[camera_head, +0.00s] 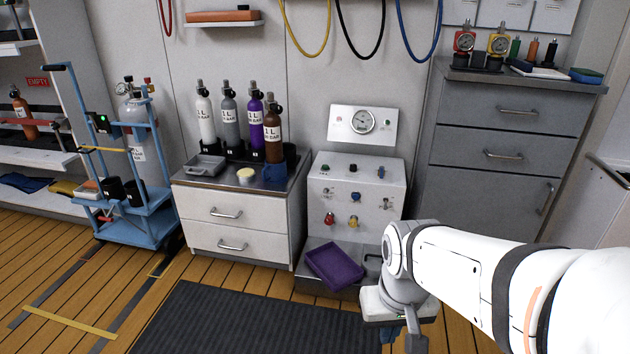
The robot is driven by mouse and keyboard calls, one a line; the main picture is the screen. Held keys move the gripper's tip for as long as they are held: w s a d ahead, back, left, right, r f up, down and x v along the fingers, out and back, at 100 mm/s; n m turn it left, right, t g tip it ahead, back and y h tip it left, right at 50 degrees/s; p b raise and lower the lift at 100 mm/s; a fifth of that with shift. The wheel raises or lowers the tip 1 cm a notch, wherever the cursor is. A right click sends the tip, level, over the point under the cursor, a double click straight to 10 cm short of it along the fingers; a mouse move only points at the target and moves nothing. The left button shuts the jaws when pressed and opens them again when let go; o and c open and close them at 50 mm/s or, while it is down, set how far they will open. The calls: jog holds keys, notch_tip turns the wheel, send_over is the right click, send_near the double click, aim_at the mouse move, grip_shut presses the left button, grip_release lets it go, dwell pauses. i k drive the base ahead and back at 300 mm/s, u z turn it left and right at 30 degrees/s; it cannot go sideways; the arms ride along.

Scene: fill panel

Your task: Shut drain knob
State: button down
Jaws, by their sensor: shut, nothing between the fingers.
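The fill panel (390,200) is a white cabinet with a sloped face and an upright gauge board (345,122) behind it. My gripper (415,343) points down at the bottom edge, in front of and below the panel, apart from the knobs. It is shut and empty; its tips are partly cut off.
A purple tray (335,265) sits tilted at the panel's foot. A white drawer cabinet (240,225) with several bottles stands left, a grey drawer cabinet (510,150) right. A blue cylinder cart (150,225) is farther left. The dark mat (250,325) in front is clear.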

aim_at(329, 220)
jog(key=u, duration=0.05)
jog(key=i, duration=1)
jog(key=z, duration=0.05)
